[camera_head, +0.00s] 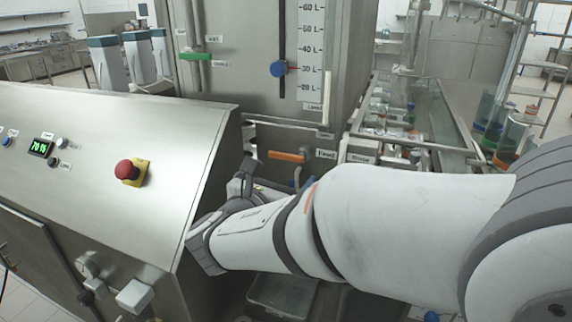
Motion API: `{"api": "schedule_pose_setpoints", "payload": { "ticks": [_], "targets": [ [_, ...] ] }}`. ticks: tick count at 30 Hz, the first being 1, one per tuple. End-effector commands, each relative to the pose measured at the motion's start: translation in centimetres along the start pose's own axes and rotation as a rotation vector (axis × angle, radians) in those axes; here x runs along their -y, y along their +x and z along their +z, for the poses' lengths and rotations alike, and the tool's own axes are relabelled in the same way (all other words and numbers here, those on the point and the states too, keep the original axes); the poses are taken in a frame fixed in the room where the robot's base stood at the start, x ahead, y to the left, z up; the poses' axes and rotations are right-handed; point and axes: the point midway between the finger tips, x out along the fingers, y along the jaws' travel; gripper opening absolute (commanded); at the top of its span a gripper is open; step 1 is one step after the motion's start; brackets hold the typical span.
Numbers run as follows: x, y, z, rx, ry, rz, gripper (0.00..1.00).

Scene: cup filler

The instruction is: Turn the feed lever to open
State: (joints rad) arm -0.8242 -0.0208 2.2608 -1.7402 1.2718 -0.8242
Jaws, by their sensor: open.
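The feed lever is an orange handle (286,157) on the front of the steel tank, lying nearly level. A small label beside its right end appears to read "Feed". My gripper (246,172) is the dark part at the end of my white arm, just left of and a little below the lever's left end in the picture. It is open, and no object shows in it. Its fingers are small and partly hidden by my wrist, so I cannot tell their exact distance from the lever.
The sloped steel console (75,170) with a red stop button (124,169) stands close left of my gripper. A green lever (195,56) and a blue knob (278,69) are higher on the machine. A clear bin (283,294) is below my arm.

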Motion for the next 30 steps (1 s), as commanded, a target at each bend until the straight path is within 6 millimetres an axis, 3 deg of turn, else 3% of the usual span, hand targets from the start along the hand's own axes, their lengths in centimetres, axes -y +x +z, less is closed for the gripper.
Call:
{"api": "schedule_pose_setpoints", "payload": {
  "ticks": [1,5,18,30],
  "targets": [
    [-1.1,-0.4,-0.2,0.023,-0.030,0.032,0.99],
    [-2.3,-0.3,0.1,0.055,-0.066,0.065,0.99],
    [-2.6,6.0,0.6,0.055,-0.064,0.062,0.99],
    [-2.6,7.0,0.6,0.055,-0.064,0.064,0.99]
  ]
}}
